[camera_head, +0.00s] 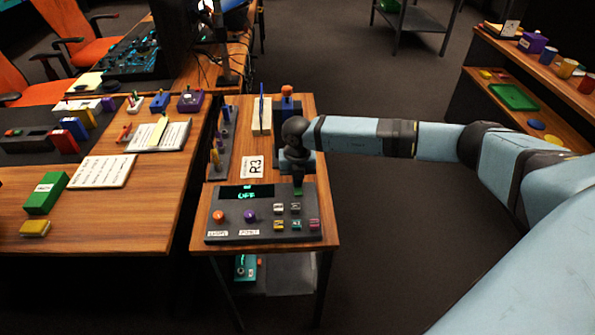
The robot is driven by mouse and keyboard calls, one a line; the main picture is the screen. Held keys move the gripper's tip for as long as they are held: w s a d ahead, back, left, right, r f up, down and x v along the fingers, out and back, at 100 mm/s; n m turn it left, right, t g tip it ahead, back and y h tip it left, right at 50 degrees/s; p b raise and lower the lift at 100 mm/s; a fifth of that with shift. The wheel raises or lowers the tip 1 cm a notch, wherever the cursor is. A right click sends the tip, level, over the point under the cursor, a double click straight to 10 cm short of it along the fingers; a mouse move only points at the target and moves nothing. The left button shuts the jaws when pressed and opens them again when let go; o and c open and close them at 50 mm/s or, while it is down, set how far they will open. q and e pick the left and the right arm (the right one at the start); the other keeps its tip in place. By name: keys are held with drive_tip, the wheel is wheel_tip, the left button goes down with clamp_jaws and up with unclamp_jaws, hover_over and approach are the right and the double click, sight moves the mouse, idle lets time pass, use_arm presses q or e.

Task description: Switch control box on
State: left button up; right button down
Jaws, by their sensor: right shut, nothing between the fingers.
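The control box (262,236) is a dark sloped panel at the front of the narrow wooden table. Its display (246,193) shows "OFF" in green. Below it are an orange knob (218,216), a purple knob (250,215) and several small coloured buttons (295,224) on the right. My right gripper (298,184) is shut and empty, pointing down at the box's back right, right of the display. A small green part shows just at its fingertips; I cannot tell whether they touch. My left gripper is not in view.
A dark rack with coloured pieces (219,150), a wooden block (262,122) and an orange-topped blue item (287,98) stand farther back. The larger desk (130,213) is on the left. Open floor lies to the right.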

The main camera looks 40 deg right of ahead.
drive_tip(key=shift+f, duration=0.1)
drive_tip(key=shift+f, duration=0.4)
drive_tip(key=shift+r, duration=0.15)
drive_tip(key=shift+s, duration=0.2)
drive_tip(key=shift+s+a+p, duration=0.3)
drive_tip(key=shift+s+p, duration=0.1)
drive_tip(key=shift+p, duration=0.1)
drive_tip(key=shift+s+a, duration=0.1)
drive_tip(key=shift+s, duration=0.05)
